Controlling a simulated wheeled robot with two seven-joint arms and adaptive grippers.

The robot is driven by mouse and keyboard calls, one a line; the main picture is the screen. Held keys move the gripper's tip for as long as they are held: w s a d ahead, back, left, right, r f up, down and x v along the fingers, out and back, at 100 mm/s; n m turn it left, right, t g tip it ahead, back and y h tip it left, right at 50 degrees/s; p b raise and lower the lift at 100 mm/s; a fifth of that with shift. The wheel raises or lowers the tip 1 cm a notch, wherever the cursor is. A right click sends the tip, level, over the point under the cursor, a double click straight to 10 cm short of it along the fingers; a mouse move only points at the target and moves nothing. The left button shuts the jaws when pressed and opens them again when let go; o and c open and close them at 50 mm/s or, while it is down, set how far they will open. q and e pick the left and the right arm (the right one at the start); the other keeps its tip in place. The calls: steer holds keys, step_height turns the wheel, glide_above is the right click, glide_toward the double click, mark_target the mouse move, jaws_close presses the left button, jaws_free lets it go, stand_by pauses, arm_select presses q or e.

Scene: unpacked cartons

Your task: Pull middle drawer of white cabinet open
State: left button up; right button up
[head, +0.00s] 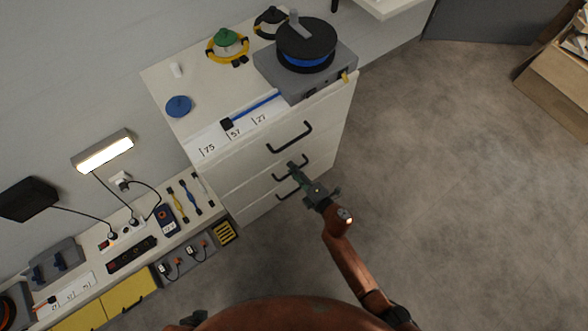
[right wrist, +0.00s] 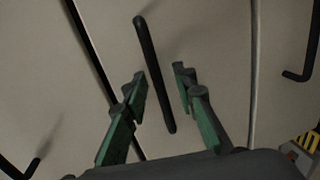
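The white cabinet (head: 245,165) stands against the wall in the head view, with drawers stacked on its front. Each visible drawer has a dark bar handle. The middle drawer's handle (head: 279,176) is partly covered by my right gripper (head: 297,167). In the right wrist view, the middle handle (right wrist: 152,65) runs between the two green-and-grey fingers of my right gripper (right wrist: 160,76). The fingers are open, one on each side, with gaps to the bar. The middle drawer front (right wrist: 210,40) looks closed. Only a dark piece, possibly my left gripper (head: 195,318), shows at the bottom edge.
The top drawer handle (head: 290,137) and the lower handle (head: 288,196) are close by. A grey box with a dark spool (head: 306,46) stands on the cabinet top. A low workbench (head: 135,238) with tools is at left. The floor (head: 450,190) to the right is clear.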

steer(key=shift+c, duration=0.2)
jaws_close()
stand_by(0.6)
